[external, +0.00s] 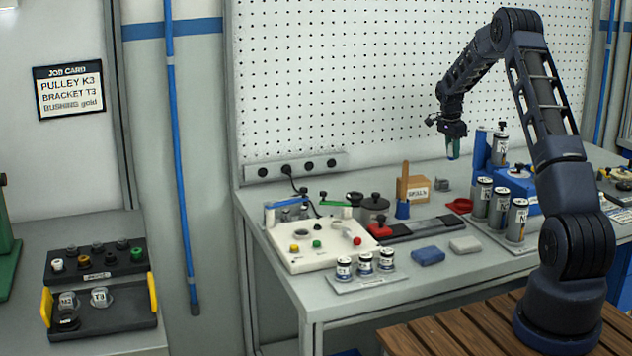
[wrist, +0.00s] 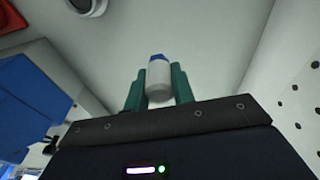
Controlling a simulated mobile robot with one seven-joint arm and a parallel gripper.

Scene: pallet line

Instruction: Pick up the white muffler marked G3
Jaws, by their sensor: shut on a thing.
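My gripper (external: 453,148) hangs in the air above the back of the workbench in the external view, its green fingers pointing down. In the wrist view my gripper (wrist: 158,72) is shut on a small white cylinder with a blue end (wrist: 158,80), which sits between the two green fingers. No mark can be read on the cylinder, so I cannot tell whether it is the muffler G3. In the external view the held piece is too small and covered by the fingers to make out.
A perforated wall (external: 350,90) stands behind. A dark tray (external: 100,320) is at left.

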